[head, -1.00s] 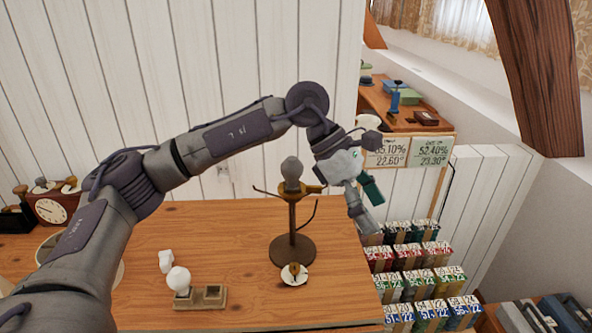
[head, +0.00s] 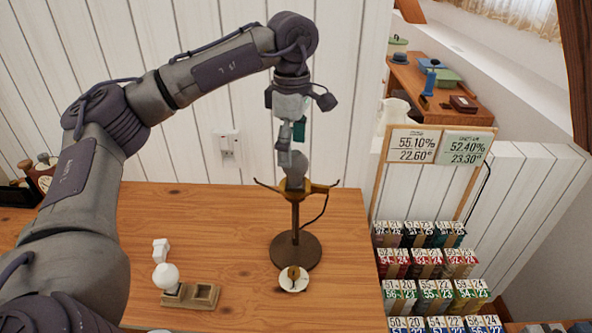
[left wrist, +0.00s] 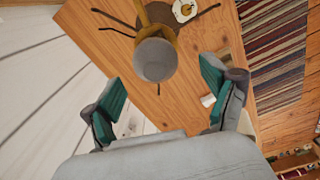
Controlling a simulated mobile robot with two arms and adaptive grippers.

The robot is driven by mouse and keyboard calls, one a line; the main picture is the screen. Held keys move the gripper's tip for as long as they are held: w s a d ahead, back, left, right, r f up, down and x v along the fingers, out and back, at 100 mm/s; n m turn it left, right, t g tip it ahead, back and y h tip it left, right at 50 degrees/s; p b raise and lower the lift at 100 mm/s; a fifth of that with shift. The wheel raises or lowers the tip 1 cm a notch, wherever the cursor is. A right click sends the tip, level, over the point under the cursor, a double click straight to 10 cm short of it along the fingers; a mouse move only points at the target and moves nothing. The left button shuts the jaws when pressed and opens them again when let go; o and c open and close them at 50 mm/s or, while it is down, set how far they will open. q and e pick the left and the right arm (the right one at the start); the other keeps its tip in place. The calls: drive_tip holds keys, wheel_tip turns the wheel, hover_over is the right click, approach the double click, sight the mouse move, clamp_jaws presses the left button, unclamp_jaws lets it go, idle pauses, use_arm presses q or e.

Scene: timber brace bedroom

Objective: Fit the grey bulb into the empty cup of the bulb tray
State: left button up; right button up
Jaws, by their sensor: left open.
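The grey bulb (head: 295,171) sits upright on top of a brass lamp stand (head: 296,215) with a dark round base. My left gripper (head: 291,150) is open and points down just above the bulb in the head view. In the left wrist view the grey bulb (left wrist: 155,60) lies ahead of and between the spread green-padded fingers of the left gripper (left wrist: 162,77); I cannot tell if they touch it. The wooden bulb tray (head: 190,300) stands at the table's front left. Its left cup holds a white bulb (head: 166,276); its right cup is empty. My right gripper is not in view.
The lamp stand's thin side arms (head: 265,186) stick out below the bulb. A white dish (head: 293,279) lies before its base, and a small white object (head: 160,251) behind the tray. A rack of coloured boxes (head: 425,265) stands right of the table.

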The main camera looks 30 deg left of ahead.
sight(296, 156)
use_arm(q)
drive_tip(key=shift+d+f+p, duration=0.1)
drive_tip(key=shift+f+p, duration=0.2)
drive_tip(key=shift+f, duration=0.25)
drive_tip(key=f, duration=0.3)
drive_tip(key=shift+w+f+p, duration=0.3)
drive_tip(key=shift+p, duration=0.1)
drive_tip(key=shift+f, duration=0.3)
drive_tip(key=shift+d, duration=0.1)
drive_tip(key=c, duration=1.2)
drive_tip(key=shift+c, duration=0.3)
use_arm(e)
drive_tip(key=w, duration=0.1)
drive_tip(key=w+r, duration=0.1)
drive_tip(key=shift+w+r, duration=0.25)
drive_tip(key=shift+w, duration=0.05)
use_arm(q)
drive_tip(key=shift+r, duration=0.2)
